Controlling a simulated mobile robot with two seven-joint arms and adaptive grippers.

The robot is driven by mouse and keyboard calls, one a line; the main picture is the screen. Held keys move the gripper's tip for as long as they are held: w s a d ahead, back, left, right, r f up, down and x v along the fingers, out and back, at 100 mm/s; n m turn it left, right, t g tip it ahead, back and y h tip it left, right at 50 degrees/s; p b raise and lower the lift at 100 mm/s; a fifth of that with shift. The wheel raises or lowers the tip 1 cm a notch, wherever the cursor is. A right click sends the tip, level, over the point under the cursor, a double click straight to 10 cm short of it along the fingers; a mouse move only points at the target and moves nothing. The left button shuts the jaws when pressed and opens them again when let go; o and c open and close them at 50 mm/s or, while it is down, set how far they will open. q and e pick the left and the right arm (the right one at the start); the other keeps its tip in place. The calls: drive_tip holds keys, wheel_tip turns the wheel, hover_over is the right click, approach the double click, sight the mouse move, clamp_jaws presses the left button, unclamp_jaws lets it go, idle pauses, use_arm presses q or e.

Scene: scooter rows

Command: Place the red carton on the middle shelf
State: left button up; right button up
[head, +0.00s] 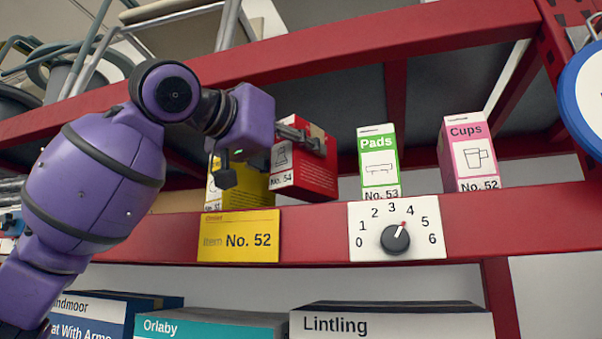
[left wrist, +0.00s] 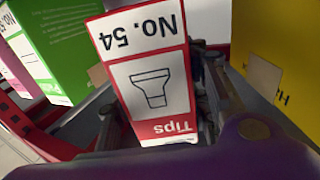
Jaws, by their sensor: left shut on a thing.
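The red carton (head: 313,172) has a white label reading No. 54. In the left wrist view the red carton (left wrist: 146,75) shows the word Tips and a cup-like drawing, upside down. My left gripper (head: 275,155) is shut on it, with a finger on either side. The carton is slightly tilted in the head view, just above the front beam of the middle shelf (head: 480,222). I cannot tell whether its base touches the shelf. My right gripper is not in view.
A yellow carton (head: 240,190) stands close to the left of the red one. A green Pads carton (head: 378,160) and a pink Cups carton (head: 467,150) stand to the right, with a gap before Pads. A dial (head: 396,238) and yellow tag (head: 238,236) are on the beam. Boxes (head: 390,322) lie below.

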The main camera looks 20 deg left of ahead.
sight(300, 194)
use_arm(q)
drive_tip(key=shift+w+d, duration=0.15)
drive_tip(key=shift+w, duration=0.1)
drive_tip(key=shift+f, duration=1.7)
drive_tip(key=o, duration=1.3)
drive_tip(key=shift+f, duration=0.15)
drive_tip(key=shift+s, duration=0.1)
drive_tip(key=v, duration=1.2)
